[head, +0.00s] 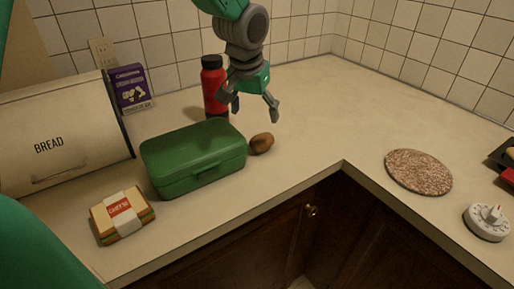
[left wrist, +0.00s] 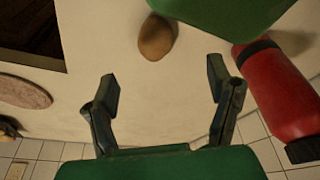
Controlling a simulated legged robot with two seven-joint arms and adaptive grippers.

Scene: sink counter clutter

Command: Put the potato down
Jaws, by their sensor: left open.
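The brown potato (head: 262,143) lies on the counter, close against the right end of the green lunch box (head: 194,157). In the left wrist view the potato (left wrist: 156,38) rests on the counter beyond the fingertips, beside the green box. My left gripper (head: 254,108) is open and empty, above and behind the potato, apart from it. Its two spread fingers show in the left wrist view (left wrist: 164,88) with only bare counter between them. My right gripper is not in view.
A red bottle (head: 213,88) stands behind the lunch box, close to my left gripper. A wrapped sandwich (head: 122,216), bread box (head: 60,135) and purple carton (head: 131,88) are left. A round speckled mat (head: 418,172) and white timer (head: 487,222) are right. The back corner counter is clear.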

